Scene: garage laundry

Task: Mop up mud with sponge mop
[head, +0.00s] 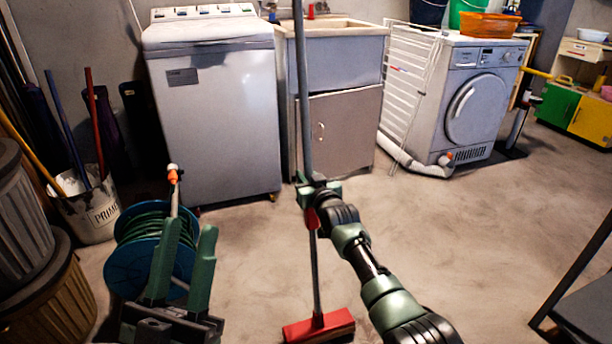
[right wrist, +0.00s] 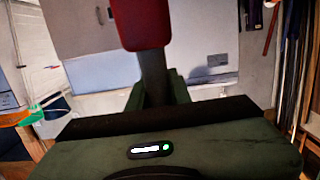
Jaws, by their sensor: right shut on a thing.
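The sponge mop has a long grey handle (head: 303,95) and a red head (head: 318,326) low on the concrete floor. My right gripper (head: 318,190) is shut on the handle, which stands nearly upright. In the right wrist view, the dark handle (right wrist: 153,75) passes between the green fingers, with a red part (right wrist: 142,22) above. My left gripper (head: 193,226) is open and empty at the lower left, in front of the hose reel. I cannot make out a clear mud patch; the floor under the mop head is partly hidden.
A blue hose reel (head: 122,262) stands at the left, near a white bucket (head: 95,212) with poles and ribbed bins (head: 45,295). A washing machine (head: 215,110), a sink cabinet (head: 335,130) and a dryer (head: 465,105) line the back. Floor (head: 480,215) at right is clear.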

